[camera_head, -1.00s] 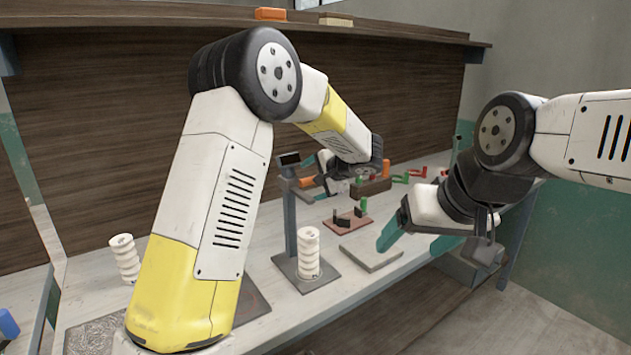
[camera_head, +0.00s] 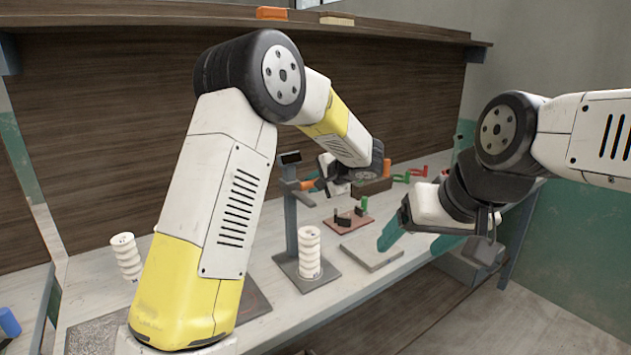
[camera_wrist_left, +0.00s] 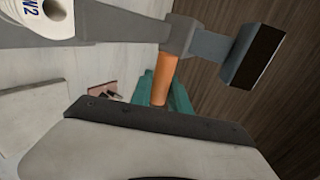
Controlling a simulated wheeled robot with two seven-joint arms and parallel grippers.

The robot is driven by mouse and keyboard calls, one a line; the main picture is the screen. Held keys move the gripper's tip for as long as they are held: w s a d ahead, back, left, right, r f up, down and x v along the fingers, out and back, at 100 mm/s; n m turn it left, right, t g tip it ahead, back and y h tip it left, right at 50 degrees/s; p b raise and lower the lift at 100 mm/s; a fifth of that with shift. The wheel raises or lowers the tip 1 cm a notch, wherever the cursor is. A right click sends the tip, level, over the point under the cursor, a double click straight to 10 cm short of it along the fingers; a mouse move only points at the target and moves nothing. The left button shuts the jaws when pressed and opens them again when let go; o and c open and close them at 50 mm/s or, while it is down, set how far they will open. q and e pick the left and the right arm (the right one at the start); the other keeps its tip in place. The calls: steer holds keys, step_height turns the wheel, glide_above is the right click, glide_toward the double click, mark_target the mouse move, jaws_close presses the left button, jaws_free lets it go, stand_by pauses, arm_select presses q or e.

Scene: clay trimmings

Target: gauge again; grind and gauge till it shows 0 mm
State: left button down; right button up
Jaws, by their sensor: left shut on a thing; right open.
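The gauge is a grey post (camera_head: 290,215) on a flat base, with a small dark display (camera_head: 290,157) on top; I cannot read it. A white ribbed stack (camera_head: 309,252) stands upright on its base. In the left wrist view a white piece marked "N2" (camera_wrist_left: 58,14) shows at the top left. My left gripper (camera_head: 318,184) is shut on the gauge's orange handle (camera_wrist_left: 165,78), its teal fingers around it. The display's back (camera_wrist_left: 255,58) is turned to the wrist camera. My right gripper (camera_head: 418,240) is open and empty, near a grey slab (camera_head: 371,252).
Another white ribbed stack (camera_head: 126,257) stands at the left of the bench, beside my left arm. A reddish-brown plate (camera_head: 345,222) with dark blocks lies behind the slab. Red, green and orange pieces (camera_head: 418,171) lie at the back right. A shelf (camera_head: 400,35) runs above.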

arm_select(q)
step_height(320, 180, down, 7)
stand_by(1.0)
steer(key=shift+f, duration=0.6)
stand_by(2.2)
